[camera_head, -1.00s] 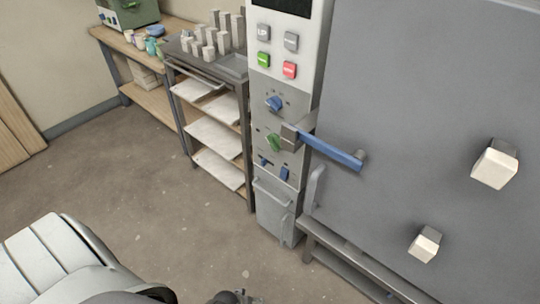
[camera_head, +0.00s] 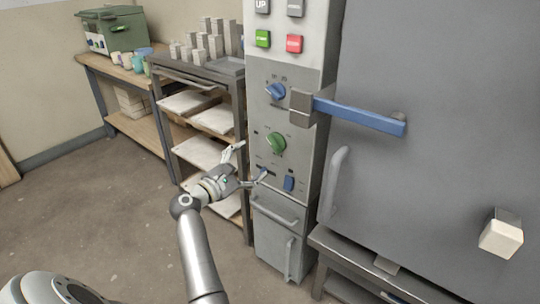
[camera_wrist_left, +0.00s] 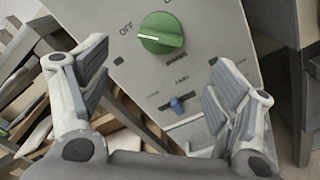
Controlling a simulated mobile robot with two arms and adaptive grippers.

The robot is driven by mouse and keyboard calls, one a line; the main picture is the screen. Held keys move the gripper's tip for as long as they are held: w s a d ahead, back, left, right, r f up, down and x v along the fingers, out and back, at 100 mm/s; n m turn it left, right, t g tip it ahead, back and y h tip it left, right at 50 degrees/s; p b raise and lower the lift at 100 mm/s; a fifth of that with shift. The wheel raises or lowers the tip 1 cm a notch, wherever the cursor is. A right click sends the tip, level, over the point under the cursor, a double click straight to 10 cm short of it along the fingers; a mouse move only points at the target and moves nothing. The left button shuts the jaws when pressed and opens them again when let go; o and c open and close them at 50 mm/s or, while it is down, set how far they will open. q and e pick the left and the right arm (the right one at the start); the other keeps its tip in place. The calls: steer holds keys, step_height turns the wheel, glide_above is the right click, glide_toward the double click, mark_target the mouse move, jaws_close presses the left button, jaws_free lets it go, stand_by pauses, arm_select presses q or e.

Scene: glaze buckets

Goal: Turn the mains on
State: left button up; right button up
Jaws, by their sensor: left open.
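The grey control panel (camera_head: 257,130) carries a round green knob (camera_head: 276,143) at mid height. The knob also shows at the top of the left wrist view (camera_wrist_left: 162,33), with "OFF" to its upper left; its lower label is hard to read. Below it sits a small blue toggle (camera_wrist_left: 178,105). A blue rocker (camera_head: 288,183) is to the toggle's right, and a blue knob (camera_head: 275,92) is above the green one. My left gripper (camera_head: 252,163) is open and empty in front of the lower panel, below and left of the green knob. My right gripper is not in view.
A blue handle (camera_head: 360,115) juts out right of the panel across the large grey door (camera_head: 440,60). A rack with shelves (camera_head: 205,150) stands close to the panel's left. Green and red buttons (camera_head: 294,44) are above. Floor at left is clear.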

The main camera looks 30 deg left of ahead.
mark_target(272, 146)
arm_select(q)
steer(key=w, duration=0.6)
steer(key=w+b, duration=0.1)
steer(key=w, duration=0.2)
steer(key=shift+d+f, duration=0.1)
steer(key=shift+d, duration=0.25)
steer(key=shift+w, duration=0.65)
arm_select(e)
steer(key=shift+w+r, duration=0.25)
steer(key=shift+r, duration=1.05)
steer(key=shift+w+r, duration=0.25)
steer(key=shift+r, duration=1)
arm_select(q)
steer(key=shift+c, duration=0.2)
steer(key=c, duration=1)
